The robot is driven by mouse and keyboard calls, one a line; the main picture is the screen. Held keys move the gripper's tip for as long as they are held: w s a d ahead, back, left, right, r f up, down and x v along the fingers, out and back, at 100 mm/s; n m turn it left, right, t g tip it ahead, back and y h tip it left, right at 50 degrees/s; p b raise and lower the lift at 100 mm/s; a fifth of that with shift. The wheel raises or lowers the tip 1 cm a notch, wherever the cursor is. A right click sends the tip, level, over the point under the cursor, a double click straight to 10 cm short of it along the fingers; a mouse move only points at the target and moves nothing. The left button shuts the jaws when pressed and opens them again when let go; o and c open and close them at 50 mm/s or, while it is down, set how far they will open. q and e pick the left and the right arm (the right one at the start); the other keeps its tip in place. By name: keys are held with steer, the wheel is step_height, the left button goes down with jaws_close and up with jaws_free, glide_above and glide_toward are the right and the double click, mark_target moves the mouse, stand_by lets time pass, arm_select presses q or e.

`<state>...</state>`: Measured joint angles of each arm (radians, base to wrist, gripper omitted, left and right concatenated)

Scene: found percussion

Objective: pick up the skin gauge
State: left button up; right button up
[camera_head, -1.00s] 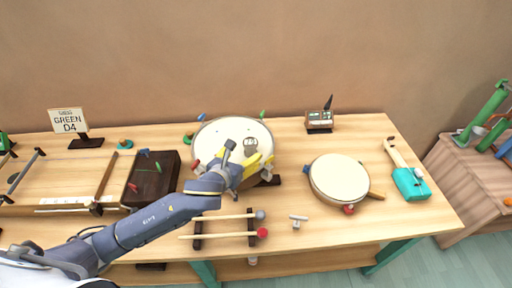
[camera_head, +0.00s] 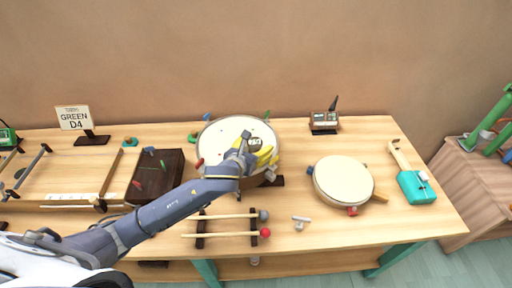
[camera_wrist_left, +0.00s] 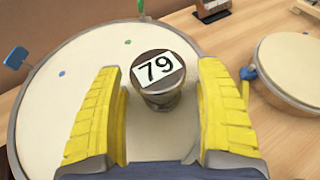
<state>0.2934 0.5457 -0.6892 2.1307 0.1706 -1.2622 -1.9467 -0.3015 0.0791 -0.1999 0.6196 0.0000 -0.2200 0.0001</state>
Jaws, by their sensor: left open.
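The skin gauge (camera_head: 254,141) is a small dark knob-shaped piece standing on the pale skin of the large drum (camera_head: 218,140). In the left wrist view the gauge (camera_wrist_left: 160,92) shows a white label reading 79 on its round top and a narrower metallic body below. My left gripper (camera_head: 263,155) is over the front right part of the drum skin, close to the gauge. Its yellow fingers are open, one on each side of the gauge in the wrist view, with gaps between them and it. The lower gauge is partly hidden in the head view. My right gripper is not in view.
A smaller drum (camera_head: 342,180) lies to the right, with a teal tool (camera_head: 415,187) beyond it. Two mallets (camera_head: 225,235) rest on a rack in front. A small meter (camera_head: 323,122) stands behind. A dark box (camera_head: 157,175) is left of the large drum.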

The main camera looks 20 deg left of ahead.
arm_select(q)
jaws_close()
stand_by(0.5)
steer(key=shift+r, duration=0.1)
